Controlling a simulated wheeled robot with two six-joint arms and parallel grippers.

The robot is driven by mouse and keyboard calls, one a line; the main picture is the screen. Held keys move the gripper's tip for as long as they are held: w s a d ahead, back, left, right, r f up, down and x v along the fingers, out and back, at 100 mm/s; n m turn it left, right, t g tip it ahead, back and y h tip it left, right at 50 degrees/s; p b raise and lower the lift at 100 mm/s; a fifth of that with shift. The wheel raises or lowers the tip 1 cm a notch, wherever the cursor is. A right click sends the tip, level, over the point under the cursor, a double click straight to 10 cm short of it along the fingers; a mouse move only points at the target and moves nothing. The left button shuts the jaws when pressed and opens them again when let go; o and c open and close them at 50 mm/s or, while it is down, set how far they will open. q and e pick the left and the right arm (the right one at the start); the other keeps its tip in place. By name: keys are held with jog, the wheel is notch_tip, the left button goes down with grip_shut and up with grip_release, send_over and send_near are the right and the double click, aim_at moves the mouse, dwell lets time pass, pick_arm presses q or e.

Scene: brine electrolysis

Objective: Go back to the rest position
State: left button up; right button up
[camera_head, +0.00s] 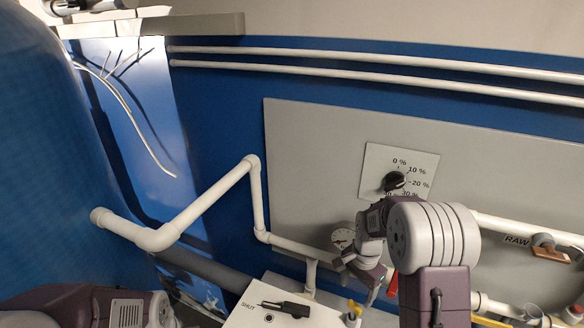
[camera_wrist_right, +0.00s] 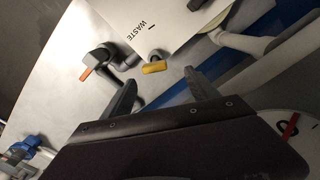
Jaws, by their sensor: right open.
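My right gripper (camera_head: 358,280) is in the lower middle of the head view, in front of the grey wall panel (camera_head: 310,150) and below the dial. In the right wrist view the two fingers of my right gripper (camera_wrist_right: 163,90) stand apart with nothing held between them. A yellow handle (camera_wrist_right: 155,67) shows beyond the gap, and I cannot tell how far off it is. My left arm shows only in part at the bottom left of the head view; its gripper is out of the picture.
A black dial knob (camera_head: 394,181) sits on a percent plate. A gauge (camera_head: 343,238) and white pipes (camera_head: 205,200) are near my right arm. A RAW valve (camera_head: 545,247) is at right. The wrist view shows a WASTE label (camera_wrist_right: 141,32).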

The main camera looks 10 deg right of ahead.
jog(key=s+a+f+n+t+b, duration=0.1)
jog(key=s+a+f+n+b, duration=0.1)
jog(key=s+a+n, duration=0.5)
jog(key=s+n+b, duration=0.1)
jog(key=s+n, duration=0.3)
jog(key=s, duration=0.2)
jog(key=shift+s+a+n+b, duration=0.15)
jog(key=shift+s+n+b, duration=0.15)
jog(key=shift+s+n, duration=0.1)
jog(key=shift+w, duration=0.15)
